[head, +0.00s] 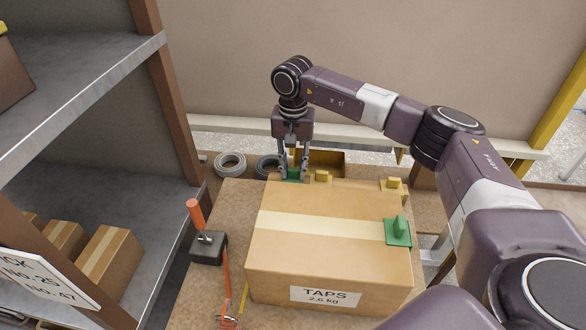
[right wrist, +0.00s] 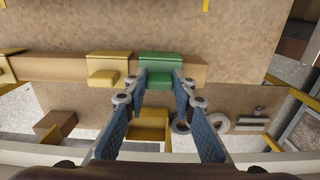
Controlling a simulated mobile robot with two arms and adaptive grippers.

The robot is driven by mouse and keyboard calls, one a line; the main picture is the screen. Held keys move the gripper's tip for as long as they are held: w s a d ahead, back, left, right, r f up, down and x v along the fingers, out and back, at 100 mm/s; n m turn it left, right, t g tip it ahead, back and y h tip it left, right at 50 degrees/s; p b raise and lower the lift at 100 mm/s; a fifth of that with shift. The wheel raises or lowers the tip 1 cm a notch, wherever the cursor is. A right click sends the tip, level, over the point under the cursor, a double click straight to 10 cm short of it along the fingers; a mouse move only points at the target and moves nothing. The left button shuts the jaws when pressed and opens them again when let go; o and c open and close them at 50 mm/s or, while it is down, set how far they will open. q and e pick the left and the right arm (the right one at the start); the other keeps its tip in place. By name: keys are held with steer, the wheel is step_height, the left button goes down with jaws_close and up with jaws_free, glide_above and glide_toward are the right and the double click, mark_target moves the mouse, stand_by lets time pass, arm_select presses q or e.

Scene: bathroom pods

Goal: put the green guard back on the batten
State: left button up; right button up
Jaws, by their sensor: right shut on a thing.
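My right gripper (head: 292,170) is beyond the carton's far edge, pointing down, with its fingers shut on a green guard (head: 293,174). The right wrist view shows the green guard (right wrist: 160,66) between the fingertips (right wrist: 159,80). It lies over the wooden batten (right wrist: 194,72) near its end, beside a yellow guard (right wrist: 108,66) at about the same level. I cannot tell whether it rests fully on the batten. Another green guard (head: 398,231) sits on the carton's right edge. My left gripper is not in view.
A taped carton (head: 330,255) marked TAPS fills the bench front. Yellow guards (head: 322,177) (head: 393,184) stand behind it. Grey rolls (head: 230,164) and a yellow bin (right wrist: 150,128) are beyond. A shelf rack (head: 165,215) stands left.

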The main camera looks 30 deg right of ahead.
steer(key=o, duration=1.1)
steer(key=shift+o, duration=0.2)
steer(key=shift+r, duration=0.15)
step_height(320, 180, up, 12)
